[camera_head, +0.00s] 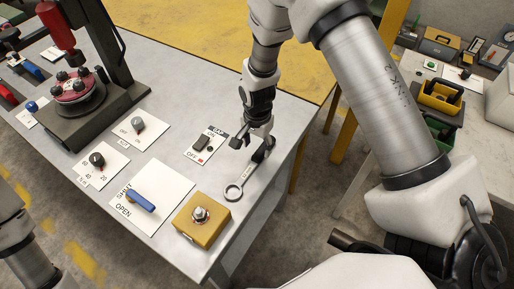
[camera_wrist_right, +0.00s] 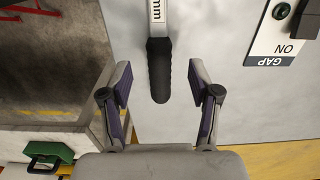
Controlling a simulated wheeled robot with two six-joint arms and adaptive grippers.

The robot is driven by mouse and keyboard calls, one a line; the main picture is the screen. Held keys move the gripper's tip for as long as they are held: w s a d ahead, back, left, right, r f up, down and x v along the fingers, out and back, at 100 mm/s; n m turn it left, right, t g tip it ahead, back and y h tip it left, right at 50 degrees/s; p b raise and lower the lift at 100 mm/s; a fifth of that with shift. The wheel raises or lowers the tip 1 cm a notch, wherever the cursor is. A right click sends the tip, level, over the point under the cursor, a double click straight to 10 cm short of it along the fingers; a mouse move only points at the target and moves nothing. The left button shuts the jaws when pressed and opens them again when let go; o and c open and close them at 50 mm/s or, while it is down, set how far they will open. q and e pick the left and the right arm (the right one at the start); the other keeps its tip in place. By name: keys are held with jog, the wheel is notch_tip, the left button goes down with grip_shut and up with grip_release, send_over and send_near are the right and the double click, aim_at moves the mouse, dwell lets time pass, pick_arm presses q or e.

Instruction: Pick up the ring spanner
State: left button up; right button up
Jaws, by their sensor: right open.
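The ring spanner (camera_head: 248,176) lies on the grey bench near its right edge. Its ring end points toward the front and its black handle toward my right gripper. My right gripper (camera_head: 252,147) is open above the handle end. In the right wrist view the black handle (camera_wrist_right: 159,70) lies between the two spread fingers of the gripper (camera_wrist_right: 160,88), with a gap on each side. The ring end is out of that view. My left gripper is not in view; only part of my left arm shows at the lower left.
A GAP switch plate (camera_head: 207,146) sits just left of the gripper. A yellow block with a bolt (camera_head: 201,216) stands near the ring end. A blue-handled valve plate (camera_head: 141,200) and a red-topped press (camera_head: 78,95) are farther left. The bench edge is close on the right.

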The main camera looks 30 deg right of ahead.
aim_at(258, 154)
jog(key=shift+s+d+f+p, duration=0.1)
jog(key=shift+s+f+p, duration=0.25)
jog(key=shift+f, duration=0.2)
jog(key=shift+s+d+f+p, duration=0.1)
jog(key=shift+s+f+p, duration=0.1)
jog(key=shift+f+p, duration=0.3)
jog(key=f, duration=0.1)
jog(key=w+f, duration=0.1)
jog(key=f, duration=0.1)
jog(key=shift+w, duration=0.2)
jog(key=shift+w+f, duration=0.15)
jog(key=shift+s+r, duration=0.25)
jog(key=shift+s, duration=0.05)
jog(key=c, duration=0.6)
jog(key=shift+s+r, duration=0.1)
jog(key=c, duration=0.5)
grip_shut()
